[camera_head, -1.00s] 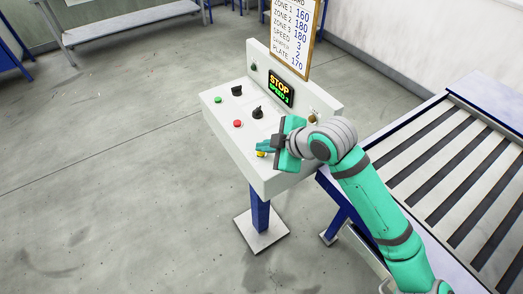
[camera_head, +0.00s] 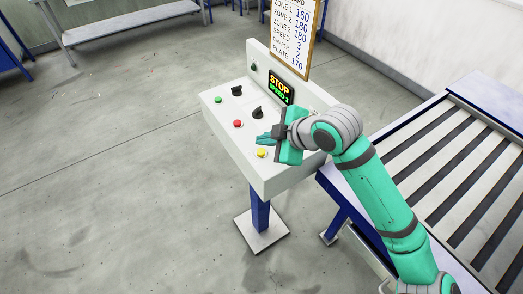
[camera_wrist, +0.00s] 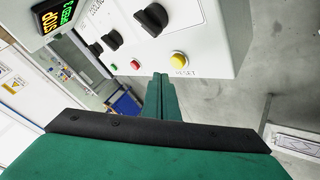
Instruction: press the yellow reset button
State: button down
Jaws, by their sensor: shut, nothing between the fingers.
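The yellow reset button (camera_head: 262,153) is on the near part of the white control panel (camera_head: 262,178). In the wrist view the yellow button (camera_wrist: 178,60) shows above the label RESET, just right of my fingertips. My gripper (camera_head: 262,139) is shut and empty. Its green fingers lie between the yellow button and the red button (camera_head: 238,123) in the head view. In the wrist view my gripper (camera_wrist: 161,77) points at the panel between the red button (camera_wrist: 135,65) and the yellow one. A small gap seems to separate the fingertips from the panel; contact is not visible.
The panel also has a green button (camera_head: 218,100), black knobs (camera_head: 257,112) and a display (camera_head: 281,88) reading STOP and SPEED. A board (camera_head: 292,38) with settings stands behind it. A slatted conveyor (camera_head: 470,170) is at the right.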

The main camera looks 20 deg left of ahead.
aim_at(264, 153)
notch_tip(264, 153, up, 4)
jog(key=shift+f, duration=0.1)
dwell(0.4)
jog(key=shift+w, duration=0.1)
dwell(0.6)
